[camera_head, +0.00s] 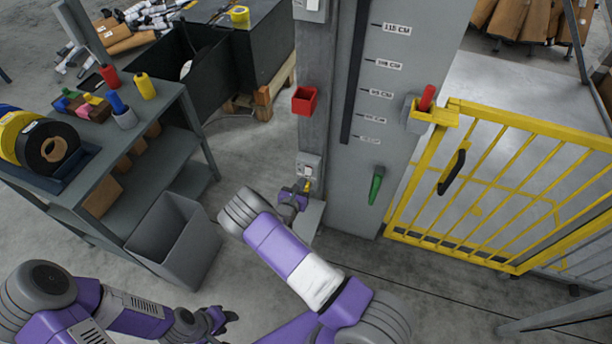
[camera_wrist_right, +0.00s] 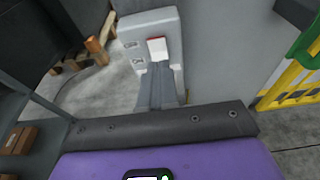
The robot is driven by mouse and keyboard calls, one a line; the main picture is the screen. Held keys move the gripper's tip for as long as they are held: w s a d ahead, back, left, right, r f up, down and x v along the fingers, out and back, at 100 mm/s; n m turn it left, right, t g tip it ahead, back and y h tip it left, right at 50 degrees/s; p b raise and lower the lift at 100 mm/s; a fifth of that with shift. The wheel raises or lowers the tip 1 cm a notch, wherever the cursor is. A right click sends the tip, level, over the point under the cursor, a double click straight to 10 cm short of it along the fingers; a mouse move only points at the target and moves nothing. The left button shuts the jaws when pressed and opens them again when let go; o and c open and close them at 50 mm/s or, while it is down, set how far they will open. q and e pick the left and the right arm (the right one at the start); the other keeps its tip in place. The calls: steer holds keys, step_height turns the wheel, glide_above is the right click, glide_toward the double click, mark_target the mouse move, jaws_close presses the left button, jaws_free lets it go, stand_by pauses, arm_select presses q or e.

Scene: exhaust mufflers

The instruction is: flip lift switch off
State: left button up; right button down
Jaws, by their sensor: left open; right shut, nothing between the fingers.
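The lift switch is a white rocker with a red upper edge (camera_wrist_right: 157,47) on a light grey box in the right wrist view. In the head view its box (camera_head: 308,164) sits low on the grey post. My right gripper (camera_head: 303,190) is just below the box in the head view. Its fingers (camera_wrist_right: 155,72) are shut and empty, with the tips at the lower edge of the rocker. I cannot tell whether they touch it. My left gripper (camera_head: 226,318) is open and empty, low in the head view, far from the switch.
A red holder (camera_head: 304,100) is on the post above the switch. A green handle (camera_head: 376,185) hangs on the lift column to the right, beside a yellow gate (camera_head: 500,190). A grey bin (camera_head: 178,240) and a workbench (camera_head: 130,135) stand to the left.

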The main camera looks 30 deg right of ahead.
steer(key=r+p+v, duration=0.2)
steer(key=v, duration=0.7)
steer(key=shift+w, duration=0.2)
steer(key=shift+d, duration=0.1)
steer(key=s+d+f+m+g, duration=0.1)
steer(key=s+f+m+g, duration=0.15)
steer(key=s, duration=0.25)
steer(key=s+d+f+m+g+y, duration=0.1)
steer(key=s+f+m+g, duration=0.1)
steer(key=s+g, duration=0.25)
steer(key=s+d+f+m+g, duration=0.2)
steer(key=s+m+g, duration=0.1)
steer(key=s, duration=0.3)
steer(key=s+a+f+m+g+y, duration=0.2)
steer(key=s+a+m+g+y, duration=0.25)
steer(key=s, duration=0.45)
steer(key=s+a+m+y, duration=0.3)
steer(key=a+m+y, duration=0.3)
steer(key=a, duration=0.3)
steer(key=w+a+r+m+t+y+p, duration=0.1)
steer(key=w+a+r+m+t+y, duration=0.3)
steer(key=m, duration=0.7)
steer(key=shift+w+a+r+t, duration=0.35)
steer(key=shift+a+t, duration=0.2)
steer(key=shift+a, duration=0.3)
